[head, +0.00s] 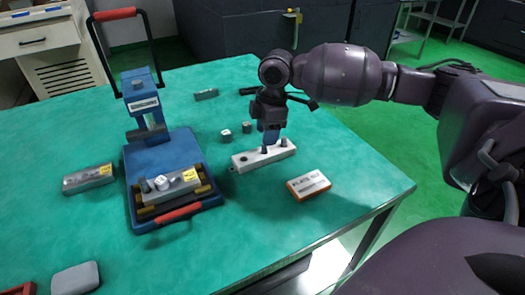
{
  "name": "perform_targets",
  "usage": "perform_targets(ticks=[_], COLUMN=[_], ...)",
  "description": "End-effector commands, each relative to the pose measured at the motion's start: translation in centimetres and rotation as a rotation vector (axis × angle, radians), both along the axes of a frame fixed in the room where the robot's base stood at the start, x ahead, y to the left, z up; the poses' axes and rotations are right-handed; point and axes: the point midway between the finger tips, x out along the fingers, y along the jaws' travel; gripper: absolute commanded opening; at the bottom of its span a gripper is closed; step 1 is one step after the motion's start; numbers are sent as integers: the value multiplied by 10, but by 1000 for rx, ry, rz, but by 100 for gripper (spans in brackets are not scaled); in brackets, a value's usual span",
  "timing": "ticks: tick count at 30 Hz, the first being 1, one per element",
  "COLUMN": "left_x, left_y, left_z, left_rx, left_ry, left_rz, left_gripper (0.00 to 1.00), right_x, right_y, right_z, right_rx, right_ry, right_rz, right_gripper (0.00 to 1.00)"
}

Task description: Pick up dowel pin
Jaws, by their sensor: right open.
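My right gripper (267,142) points down over a light grey block (246,162) on the green table. Its jaws are open, with the tips just above or at the block. A small dark shape shows at the tips; I cannot tell whether it is a fingertip or a pin. A short pin-like piece (284,142) stands at the block's right end. Two small grey cylinders (226,135) (246,127) stand behind the block, apart from the gripper. I cannot tell for sure which piece is the dowel pin. My left gripper is out of view.
A blue press (150,155) with red handles stands to the left, bearing a labelled block (188,186) with cylinders. Another labelled block (88,179) lies left of it. An orange-and-white box (308,185) lies right, near the table edge. A small grey block (206,95) lies behind.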

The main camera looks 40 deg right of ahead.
Motion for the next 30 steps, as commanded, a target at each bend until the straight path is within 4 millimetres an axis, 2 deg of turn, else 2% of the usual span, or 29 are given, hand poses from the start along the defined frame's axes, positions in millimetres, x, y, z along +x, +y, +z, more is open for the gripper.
perform_targets(ticks=[1, 6, 15, 24, 30], left_x=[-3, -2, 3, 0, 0], left_y=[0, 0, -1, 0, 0], left_z=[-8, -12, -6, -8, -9], left_rx=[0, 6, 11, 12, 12], left_ry=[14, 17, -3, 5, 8], left_rz=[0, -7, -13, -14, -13], left_gripper=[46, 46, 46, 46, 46], right_x=[0, 2, 3, 3, 3], right_y=[1, 4, 5, 5, 5], right_z=[-15, -38, -38, -39, -39], right_rx=[0, 0, 0, 0, 0], right_ry=[12, 11, 1, 2, 2], right_rz=[1, 0, 0, 0, 0], right_gripper=[47, 47, 47, 1, 0])
